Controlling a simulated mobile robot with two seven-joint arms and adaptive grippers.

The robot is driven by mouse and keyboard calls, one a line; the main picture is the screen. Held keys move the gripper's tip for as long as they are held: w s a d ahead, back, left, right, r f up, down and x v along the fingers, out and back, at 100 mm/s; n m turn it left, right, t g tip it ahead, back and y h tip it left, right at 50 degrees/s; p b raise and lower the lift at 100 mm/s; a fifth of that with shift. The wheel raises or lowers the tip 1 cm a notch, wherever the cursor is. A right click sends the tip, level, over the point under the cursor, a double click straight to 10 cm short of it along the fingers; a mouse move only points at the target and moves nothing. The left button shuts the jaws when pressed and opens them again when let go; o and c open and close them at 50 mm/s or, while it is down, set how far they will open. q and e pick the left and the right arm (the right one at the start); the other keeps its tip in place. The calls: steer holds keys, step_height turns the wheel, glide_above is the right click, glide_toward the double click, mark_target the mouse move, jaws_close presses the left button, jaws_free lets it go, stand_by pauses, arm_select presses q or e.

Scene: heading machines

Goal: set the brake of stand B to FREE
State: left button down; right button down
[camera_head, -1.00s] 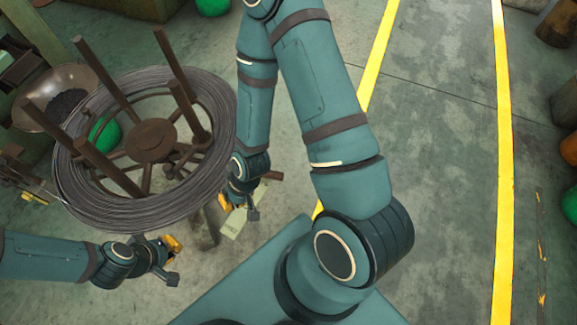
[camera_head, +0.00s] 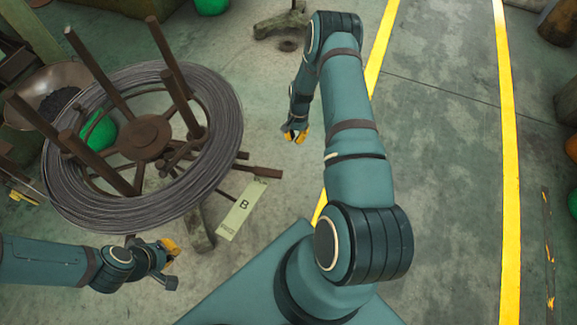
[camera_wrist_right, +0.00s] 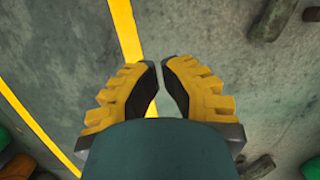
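Stand B is a brown metal reel stand with a hub (camera_head: 146,138) and upright posts, and it carries a coil of grey wire (camera_head: 222,95). A pale tag lettered "B" (camera_head: 243,208) shows at its lower right. A brown bar (camera_head: 262,171) sticks out to the right from under the coil, above the tag. I cannot tell whether this bar is the brake or how it is set. My right gripper (camera_head: 295,135) is empty, narrowly open, above and right of the bar and apart from it. Its yellow fingers show in the right wrist view (camera_wrist_right: 158,75). My left gripper (camera_head: 172,250) is below the coil; its finger gap is hidden.
A bowl of dark material (camera_head: 62,88) stands left of the coil. Another stand's foot (camera_head: 282,20) is on the floor at the top. Yellow floor lines (camera_head: 509,150) run on the right, with clear floor between them.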

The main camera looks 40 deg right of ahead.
stand_by(0.3)
